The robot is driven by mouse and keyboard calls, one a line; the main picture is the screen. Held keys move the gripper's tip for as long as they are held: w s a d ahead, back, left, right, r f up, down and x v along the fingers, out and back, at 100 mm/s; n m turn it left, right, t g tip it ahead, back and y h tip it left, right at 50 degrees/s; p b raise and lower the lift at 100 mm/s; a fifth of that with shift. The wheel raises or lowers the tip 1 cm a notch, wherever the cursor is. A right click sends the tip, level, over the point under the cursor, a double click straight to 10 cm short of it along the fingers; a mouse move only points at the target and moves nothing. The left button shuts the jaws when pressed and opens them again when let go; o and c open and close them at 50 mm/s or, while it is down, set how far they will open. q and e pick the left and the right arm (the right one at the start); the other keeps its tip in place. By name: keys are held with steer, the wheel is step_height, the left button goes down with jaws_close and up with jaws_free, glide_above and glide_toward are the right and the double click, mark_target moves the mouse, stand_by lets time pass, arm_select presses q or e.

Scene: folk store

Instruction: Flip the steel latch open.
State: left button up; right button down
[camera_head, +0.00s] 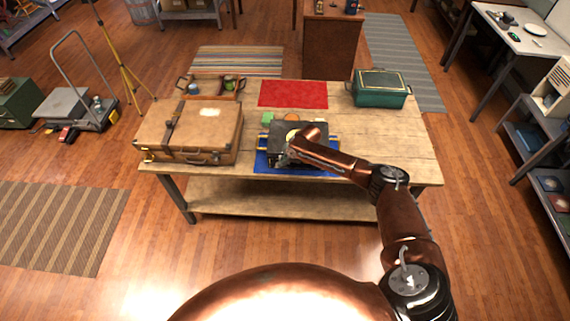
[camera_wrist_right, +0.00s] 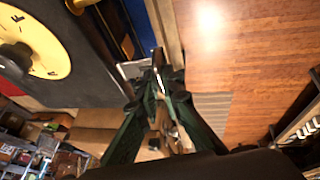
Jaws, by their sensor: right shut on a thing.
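A dark box (camera_head: 283,132) with a round yellow dial sits on a blue mat (camera_head: 262,160) at the middle of the wooden table's front. In the right wrist view the dark box (camera_wrist_right: 85,85) and its yellow dial (camera_wrist_right: 32,48) fill the upper left. The steel latch (camera_wrist_right: 133,69) shows as a small bright metal piece at the box's edge. My right gripper (camera_wrist_right: 158,82) is shut on the steel latch, its dark green fingers close together beside the box. In the head view my right gripper (camera_head: 290,154) partly hides the box front. My left gripper is out of view.
A brown suitcase (camera_head: 195,130) stands left of the box. A tray (camera_head: 211,86) lies behind the suitcase. A red cloth (camera_head: 293,94) lies behind the box, and a green case (camera_head: 380,90) stands at the back right. The table's right part (camera_head: 400,140) is clear.

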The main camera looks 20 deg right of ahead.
steer(key=shift+a+r, duration=0.1)
steer(key=shift+a, duration=0.05)
steer(key=c, duration=2.1)
jaws_free()
steer(key=shift+d, duration=0.2)
steer(key=v, duration=1.1)
steer(key=shift+s+r, duration=0.1)
steer(key=shift+r, duration=0.3)
steer(key=shift+f, duration=0.1)
